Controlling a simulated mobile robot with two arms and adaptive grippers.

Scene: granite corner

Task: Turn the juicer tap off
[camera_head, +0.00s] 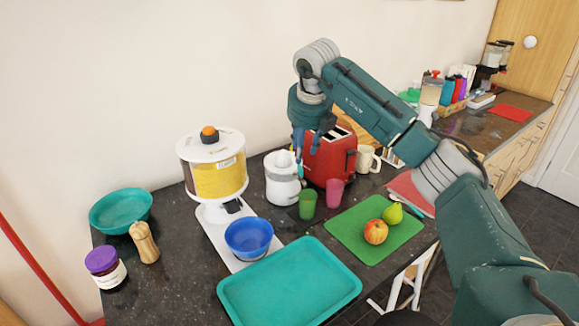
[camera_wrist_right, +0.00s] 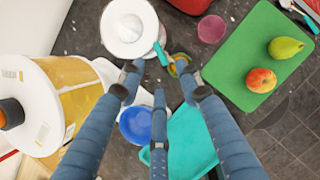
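The white juicer (camera_head: 282,180) stands on the dark counter beside the red toaster; in the right wrist view its round top (camera_wrist_right: 128,28) is at the upper middle. A small teal lever, seemingly the tap (camera_wrist_right: 161,54), sticks out from its side. A green cup (camera_head: 307,205) stands close by the juicer's tap side; it also shows in the right wrist view (camera_wrist_right: 178,62). My right gripper (camera_wrist_right: 158,78) is above the juicer's front, its three blue fingers spread and empty, tips near the lever. Contact cannot be told. My left gripper is not in view.
The red toaster (camera_head: 330,158) is right behind the juicer. A yellow-banded dispenser (camera_head: 218,178) stands left, with a blue bowl (camera_head: 249,238) before it. A pink cup (camera_head: 334,193), green board (camera_head: 350,232) with fruit, and teal tray (camera_head: 290,284) are nearby.

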